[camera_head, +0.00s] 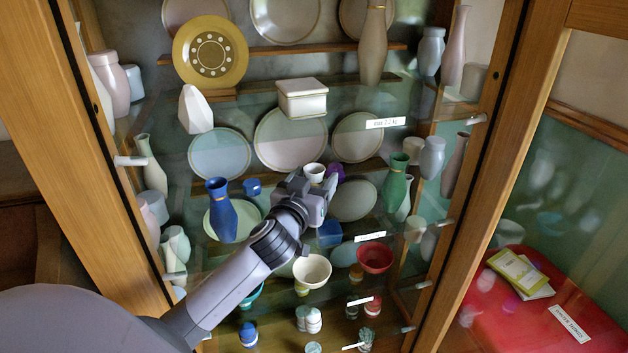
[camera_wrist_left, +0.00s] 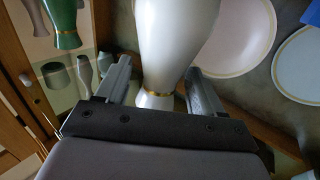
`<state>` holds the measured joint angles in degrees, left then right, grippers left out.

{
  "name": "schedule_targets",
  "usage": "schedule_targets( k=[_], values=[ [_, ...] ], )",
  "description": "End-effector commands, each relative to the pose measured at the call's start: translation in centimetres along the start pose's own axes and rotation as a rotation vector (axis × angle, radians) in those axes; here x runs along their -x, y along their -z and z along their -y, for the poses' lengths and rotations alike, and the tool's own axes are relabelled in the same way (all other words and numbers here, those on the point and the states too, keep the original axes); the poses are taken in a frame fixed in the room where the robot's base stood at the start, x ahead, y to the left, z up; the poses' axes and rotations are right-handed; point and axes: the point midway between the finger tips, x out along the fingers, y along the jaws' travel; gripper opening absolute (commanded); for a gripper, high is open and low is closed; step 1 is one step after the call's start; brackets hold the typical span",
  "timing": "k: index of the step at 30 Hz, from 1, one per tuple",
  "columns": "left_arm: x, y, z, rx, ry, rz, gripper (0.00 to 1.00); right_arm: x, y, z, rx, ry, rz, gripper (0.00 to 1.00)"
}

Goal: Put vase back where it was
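A white vase (camera_wrist_left: 163,45) with a gold band at its narrow neck fills the middle of the left wrist view, where it appears upside down. My left gripper (camera_wrist_left: 160,74) has a finger on either side of it. I cannot tell whether both fingers press on it. In the head view my left gripper (camera_head: 312,190) is inside the glass cabinet (camera_head: 520,110), between the blue vase and the green vase. The white mouth (camera_head: 314,171) of the vase shows at its fingers, and the rest is hidden. My right gripper is not in view.
A blue vase (camera_head: 219,212) stands left of the gripper and a green vase (camera_head: 396,183) right. Plates (camera_head: 290,140) lean behind. Bowls (camera_head: 312,271) sit lower. Glass shelves and wooden door frames (camera_head: 100,150) border the reach.

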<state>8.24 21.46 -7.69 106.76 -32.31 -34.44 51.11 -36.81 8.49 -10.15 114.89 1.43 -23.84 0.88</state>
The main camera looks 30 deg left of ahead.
Motion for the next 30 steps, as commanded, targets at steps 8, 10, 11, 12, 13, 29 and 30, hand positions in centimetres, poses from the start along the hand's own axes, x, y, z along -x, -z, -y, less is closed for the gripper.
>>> schedule_targets(
  k=[8,10,11,12,13,29,30],
  values=[
    [0.0,0.1,0.0,-0.001,0.0,0.0,0.67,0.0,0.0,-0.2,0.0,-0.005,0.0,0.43],
    [0.0,0.4,0.0,-0.002,-0.001,-0.001,0.67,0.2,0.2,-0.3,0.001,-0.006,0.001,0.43],
    [0.0,0.6,0.0,-0.002,-0.001,-0.001,0.67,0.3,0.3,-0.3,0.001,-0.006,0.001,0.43],
    [0.3,0.4,-0.1,-0.001,-0.002,0.001,0.67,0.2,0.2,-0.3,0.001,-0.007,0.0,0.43],
    [0.7,0.4,-0.1,0.0,-0.002,0.0,0.67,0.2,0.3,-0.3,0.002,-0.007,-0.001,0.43],
    [9.2,0.3,0.0,0.002,0.001,0.001,0.67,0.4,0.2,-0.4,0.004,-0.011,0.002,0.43],
    [9.7,0.2,0.0,0.002,0.0,0.002,0.67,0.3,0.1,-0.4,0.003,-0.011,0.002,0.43]
  ],
)
